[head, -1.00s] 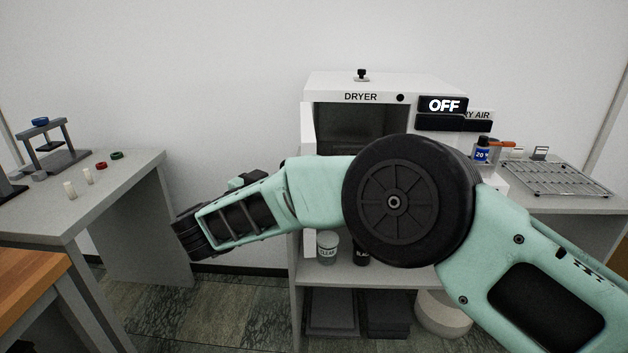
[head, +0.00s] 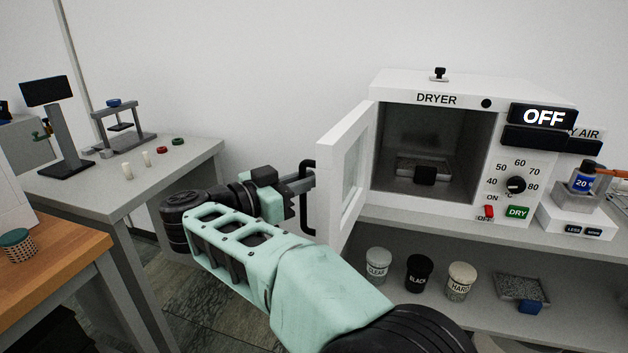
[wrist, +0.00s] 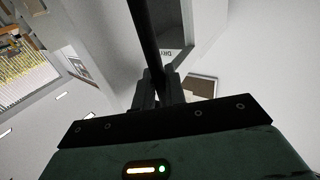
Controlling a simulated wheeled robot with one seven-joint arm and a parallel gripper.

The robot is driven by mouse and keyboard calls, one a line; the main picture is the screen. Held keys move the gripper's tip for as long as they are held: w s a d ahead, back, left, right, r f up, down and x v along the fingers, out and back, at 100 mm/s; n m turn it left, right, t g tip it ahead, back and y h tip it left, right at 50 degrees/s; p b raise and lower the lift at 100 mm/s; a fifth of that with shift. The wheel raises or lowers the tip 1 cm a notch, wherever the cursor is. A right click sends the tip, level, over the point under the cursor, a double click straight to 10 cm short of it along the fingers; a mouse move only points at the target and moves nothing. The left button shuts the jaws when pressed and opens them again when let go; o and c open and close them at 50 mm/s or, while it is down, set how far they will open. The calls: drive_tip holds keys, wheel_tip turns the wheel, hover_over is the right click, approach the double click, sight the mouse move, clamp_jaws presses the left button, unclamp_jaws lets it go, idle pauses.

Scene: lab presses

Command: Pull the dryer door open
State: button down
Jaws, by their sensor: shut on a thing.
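The white dryer (head: 438,86) stands on a shelf unit at the right in the head view. Its white-framed door (head: 353,165) with a glass pane is hinged at the left and stands wide open, swung out toward me. The dark chamber (head: 430,140) is exposed, with a small tray (head: 415,166) inside. My gripper (head: 308,181) is at the black bar handle (head: 308,215) on the door's outer face. In the wrist view, my gripper's fingers (wrist: 159,88) are closed around the black handle (wrist: 145,35).
A grey table (head: 95,195) with a small press (head: 122,125) stands at the left. A wooden-topped bench (head: 70,255) is at lower left. Labelled jars (head: 419,272) stand on the shelf below the dryer. The dryer's control panel (head: 515,180) is at its right.

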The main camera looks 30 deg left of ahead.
drive_tip(key=shift+r, duration=0.15)
drive_tip(key=c, duration=1.8)
unclamp_jaws()
